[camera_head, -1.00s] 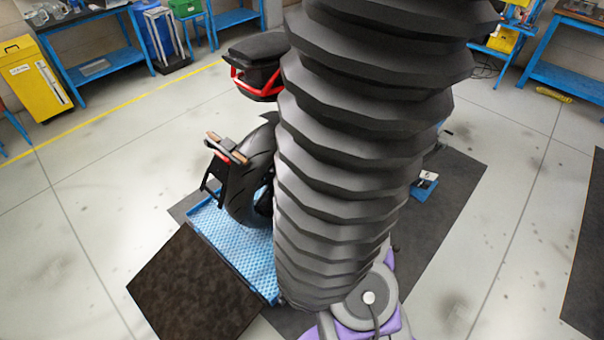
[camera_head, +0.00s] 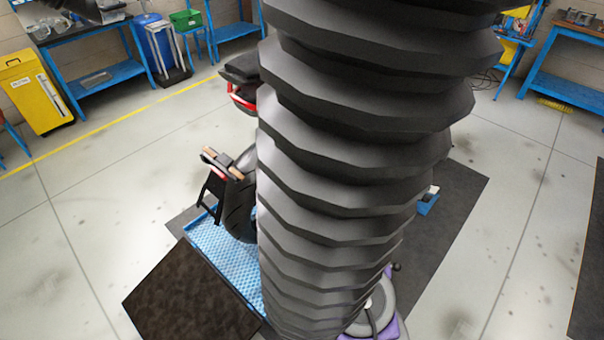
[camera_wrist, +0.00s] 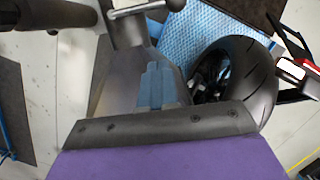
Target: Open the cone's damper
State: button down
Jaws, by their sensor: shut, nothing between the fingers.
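The grey metal cone (camera_wrist: 115,88) shows in the wrist view, wide near my gripper and narrowing upward to a round neck. A pale lever (camera_wrist: 140,9) lies across the neck with a dark ball knob (camera_wrist: 176,4) at its right end. I cannot tell the damper's position inside. My gripper (camera_wrist: 158,85) is shut and empty; its blue-grey fingers overlap the cone in the wrist view, and I cannot tell whether they touch it. They are below the lever in that picture. In the head view, the cone is hidden behind a thick black ribbed tube.
The black ribbed tube (camera_head: 345,150) fills the middle of the head view. A motorcycle's rear tyre (camera_wrist: 245,85) is right of the cone. A blue perforated platform (camera_head: 228,262) and dark ramp (camera_head: 188,295) stand below the motorcycle. Open floor (camera_head: 100,215) lies left.

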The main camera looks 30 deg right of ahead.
jog(key=s+a+f+b, duration=0.2)
jog(key=s+a+f, duration=0.2)
jog(key=f, duration=0.4)
jog(key=shift+s+a+f, duration=0.15)
jog(key=shift+a+f, duration=0.1)
jog(key=shift+s+n, duration=0.15)
jog(key=shift+n, duration=0.25)
